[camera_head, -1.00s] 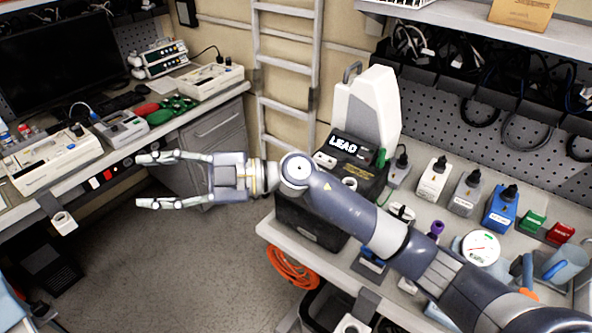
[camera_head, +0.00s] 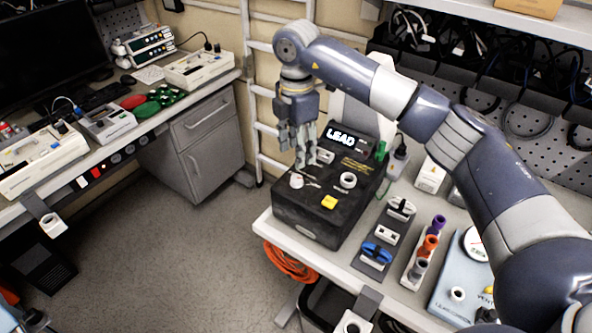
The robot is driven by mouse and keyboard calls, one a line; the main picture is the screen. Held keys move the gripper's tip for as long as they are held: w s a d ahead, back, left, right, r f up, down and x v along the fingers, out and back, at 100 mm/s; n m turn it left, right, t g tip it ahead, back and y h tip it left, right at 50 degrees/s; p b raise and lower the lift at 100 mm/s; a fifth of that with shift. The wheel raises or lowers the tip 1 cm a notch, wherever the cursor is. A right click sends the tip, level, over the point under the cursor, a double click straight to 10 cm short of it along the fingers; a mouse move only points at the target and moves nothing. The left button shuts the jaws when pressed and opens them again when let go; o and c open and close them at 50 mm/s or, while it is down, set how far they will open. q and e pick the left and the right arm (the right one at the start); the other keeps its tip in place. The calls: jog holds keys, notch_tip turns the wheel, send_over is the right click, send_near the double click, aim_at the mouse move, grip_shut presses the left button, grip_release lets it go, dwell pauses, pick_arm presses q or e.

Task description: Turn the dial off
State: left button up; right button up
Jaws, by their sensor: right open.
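A black box-shaped device (camera_head: 303,218) marked "LEAD" sits at the front left corner of the right-hand bench. Its top carries a white knob (camera_head: 297,182) at the left, a white ring-shaped part (camera_head: 347,180) to the right of it, and a yellow piece (camera_head: 329,202) nearer the front. I cannot read any dial setting. My right gripper (camera_head: 306,163) points down over the left part of the device, its open fingers just behind and above the white knob. It holds nothing that I can see. The fingers hide part of the top. My left gripper is not in view.
The bench (camera_head: 345,262) holds a tray with a blue connector (camera_head: 377,252) and a strip of coloured plugs (camera_head: 430,243) to the right of the device. A ladder (camera_head: 262,100) stands behind. Orange cable (camera_head: 287,266) hangs below the bench edge. The floor at left is clear.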

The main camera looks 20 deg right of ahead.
aim_at(297, 178)
notch_tip(297, 178, down, 9)
jog(key=p, duration=0.2)
jog(key=shift+r+p, duration=0.1)
jog(key=shift+p, duration=0.25)
jog(key=c, duration=1.1)
